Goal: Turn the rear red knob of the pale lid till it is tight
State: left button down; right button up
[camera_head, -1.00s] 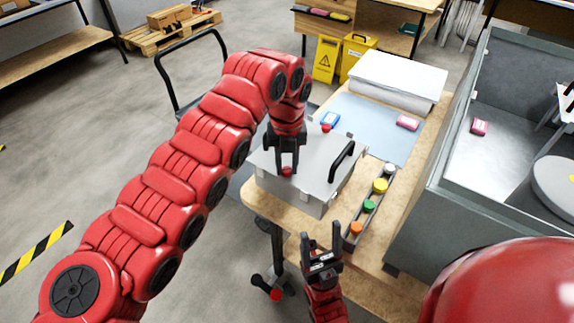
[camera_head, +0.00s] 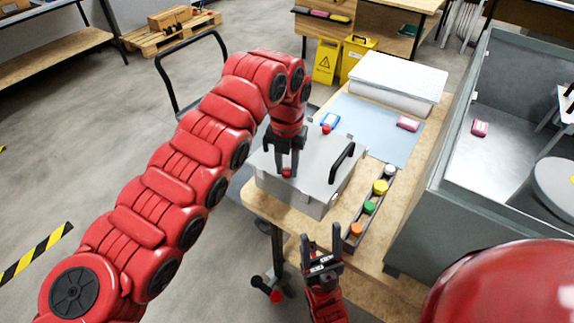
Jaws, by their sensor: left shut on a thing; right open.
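The pale lid (camera_head: 312,160) lies on a box at the near left end of the wooden bench, with a black handle (camera_head: 342,162) on its right side. One red knob (camera_head: 287,172) is near the lid's left front edge. A second red knob (camera_head: 326,128) stands at the lid's far side, clear of both grippers. My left gripper (camera_head: 287,168) points down and is shut on the nearer red knob; its fingers partly hide it. My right gripper (camera_head: 322,250) is open and empty, in front of the box near the bench's front edge.
A narrow dark tray (camera_head: 371,218) with orange, green, yellow and white caps lies right of the lid. A pale blue mat (camera_head: 375,125) carries blue and pink items behind it. A tall grey metal bin (camera_head: 425,205) stands close on the right.

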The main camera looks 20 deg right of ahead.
pick_arm(q)
jog(key=shift+w+r, duration=0.15)
jog(key=c, duration=0.6)
grip_release()
notch_tip(320, 180, up, 7)
jog(key=shift+r+p, duration=0.2)
jog(key=shift+p, duration=0.2)
notch_tip(320, 180, up, 10)
jog(key=p, duration=0.9)
send_over(287, 170)
jog(key=shift+f, duration=0.1)
